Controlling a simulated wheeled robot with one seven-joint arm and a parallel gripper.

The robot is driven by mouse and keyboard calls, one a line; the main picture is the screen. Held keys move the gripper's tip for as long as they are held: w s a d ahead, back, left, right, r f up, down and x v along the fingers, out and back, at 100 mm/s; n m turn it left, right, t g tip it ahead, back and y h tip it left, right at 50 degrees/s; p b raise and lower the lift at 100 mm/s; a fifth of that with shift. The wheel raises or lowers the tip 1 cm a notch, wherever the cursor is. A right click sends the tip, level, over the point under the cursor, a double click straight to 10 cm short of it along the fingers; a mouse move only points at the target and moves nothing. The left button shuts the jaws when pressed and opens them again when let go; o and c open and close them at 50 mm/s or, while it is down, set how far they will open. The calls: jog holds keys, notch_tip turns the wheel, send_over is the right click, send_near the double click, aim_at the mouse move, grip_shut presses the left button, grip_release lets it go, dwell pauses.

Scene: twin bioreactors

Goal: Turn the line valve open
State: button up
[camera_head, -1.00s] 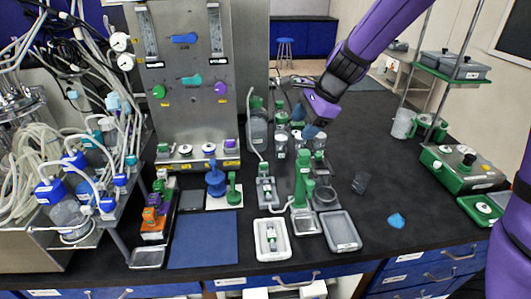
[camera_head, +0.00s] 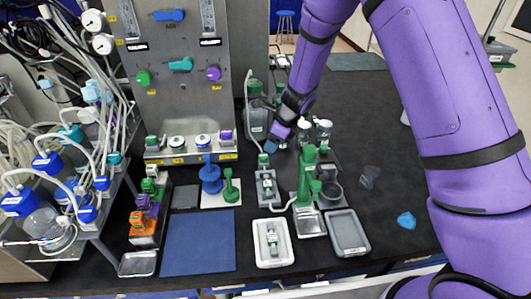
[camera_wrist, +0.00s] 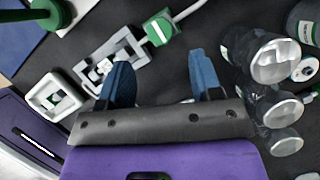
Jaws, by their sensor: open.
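What appears to be the line valve is a small white-and-green fitting in a grey cradle (camera_head: 267,188), with a green connector (camera_head: 263,161) and a pale tube at its back end. In the wrist view the cradle (camera_wrist: 86,62) lies beyond and left of the fingers, and the green connector (camera_wrist: 159,28) lies beyond the gap between them. My gripper (camera_head: 272,146) is open and empty, with blue fingers; it also shows in the wrist view (camera_wrist: 163,82). It is above the bench behind the cradle, apart from it. The valve's handle position is too small to tell.
Clear bottles (camera_wrist: 275,62) stand close right of my gripper. A green stand (camera_head: 308,175) is right of the cradle; a white tray (camera_head: 287,258) and a grey tray (camera_head: 349,233) are in front. A steel panel (camera_head: 180,100) with coloured knobs rises at left. A blue mat (camera_head: 198,243) lies clear.

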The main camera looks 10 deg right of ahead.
aim_at(264, 155)
jog(key=x, duration=0.6)
jog(key=shift+w+a+f, duration=0.1)
jog(key=shift+a+f, duration=0.05)
jog(key=shift+f, duration=0.15)
jog(key=shift+c, duration=0.4)
jog(key=c, duration=0.8)
jog(key=shift+c, duration=0.2)
